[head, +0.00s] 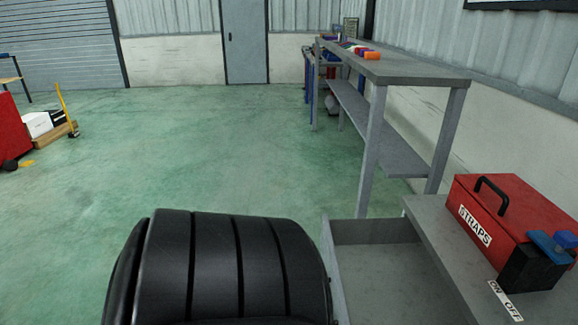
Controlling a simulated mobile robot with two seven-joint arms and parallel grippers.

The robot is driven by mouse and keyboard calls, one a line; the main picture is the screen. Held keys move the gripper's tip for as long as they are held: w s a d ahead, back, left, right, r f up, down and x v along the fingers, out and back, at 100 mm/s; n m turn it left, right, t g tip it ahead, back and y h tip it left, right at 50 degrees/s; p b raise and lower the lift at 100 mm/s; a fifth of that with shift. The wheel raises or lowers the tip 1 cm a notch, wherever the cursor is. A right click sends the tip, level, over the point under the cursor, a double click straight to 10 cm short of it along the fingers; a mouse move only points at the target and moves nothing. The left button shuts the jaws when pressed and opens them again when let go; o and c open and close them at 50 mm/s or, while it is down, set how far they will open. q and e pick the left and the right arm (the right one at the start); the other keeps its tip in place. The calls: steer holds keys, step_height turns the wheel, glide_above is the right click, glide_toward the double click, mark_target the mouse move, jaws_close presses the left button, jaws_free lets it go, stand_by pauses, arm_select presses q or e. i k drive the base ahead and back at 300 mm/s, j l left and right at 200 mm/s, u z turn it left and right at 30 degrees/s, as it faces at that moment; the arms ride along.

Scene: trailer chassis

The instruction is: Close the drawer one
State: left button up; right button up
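A grey drawer (388,283) stands open at the lower right, pulled out from the grey workbench (436,232). Its inside looks empty, and its near part is cut off by the bottom edge of the view. No label for drawer one is visible on it. Neither of my grippers is in view.
A large black grooved tyre (232,268) fills the bottom middle, just left of the drawer. A red STRAPS box (512,220) and an ON/OFF label (504,300) are on the workbench. A long grey table (405,70) stands behind. The green floor is clear at left centre.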

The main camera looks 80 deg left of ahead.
mark_target(381, 271)
steer(key=u, duration=1.7)
